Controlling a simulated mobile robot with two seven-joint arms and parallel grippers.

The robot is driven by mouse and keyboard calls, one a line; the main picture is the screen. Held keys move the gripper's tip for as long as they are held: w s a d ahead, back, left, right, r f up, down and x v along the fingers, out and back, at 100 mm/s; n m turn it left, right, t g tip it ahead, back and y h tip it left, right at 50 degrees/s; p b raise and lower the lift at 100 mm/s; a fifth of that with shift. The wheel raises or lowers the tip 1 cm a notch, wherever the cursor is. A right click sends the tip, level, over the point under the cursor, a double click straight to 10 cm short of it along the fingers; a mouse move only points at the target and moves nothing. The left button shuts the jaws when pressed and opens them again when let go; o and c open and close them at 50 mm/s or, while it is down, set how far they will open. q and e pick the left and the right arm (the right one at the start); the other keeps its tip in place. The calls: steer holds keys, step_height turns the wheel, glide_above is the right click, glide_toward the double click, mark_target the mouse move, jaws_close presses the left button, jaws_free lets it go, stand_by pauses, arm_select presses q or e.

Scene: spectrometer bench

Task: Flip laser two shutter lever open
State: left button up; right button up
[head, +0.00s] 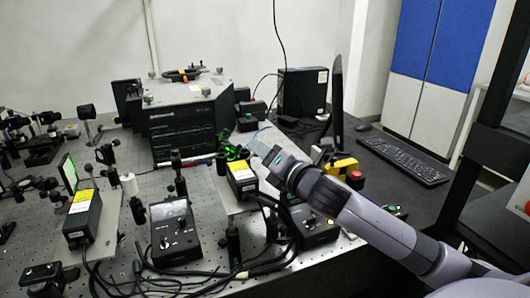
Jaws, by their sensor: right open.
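Two black laser boxes with yellow-and-white labels stand on the optical table. One laser box (82,214) is at the left; the other laser box (241,178) is right of the middle on a raised plate. I cannot read which is laser two. No shutter lever can be made out at this size. My right gripper (270,157) is just to the right of the right-hand laser box, near its upper end. It is open, with nothing visible between its fingers; the wrist hides part of the area behind it. Contact with the box cannot be told. My left gripper is not in view.
A large dark spectrometer housing (185,125) stands behind. Optics posts crowd the left. A yellow box with a red button (348,170), a monitor (337,100) and a keyboard (402,160) are at the right.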

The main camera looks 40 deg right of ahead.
jaws_close()
steer(key=shift+d+f+m+b, duration=0.3)
steer(key=shift+f+m, duration=0.2)
steer(key=shift+m, duration=0.5)
jaws_free()
steer(key=shift+s, duration=0.1)
steer(key=s+b, duration=0.1)
steer(key=s, duration=0.6)
steer(key=shift+f, duration=0.15)
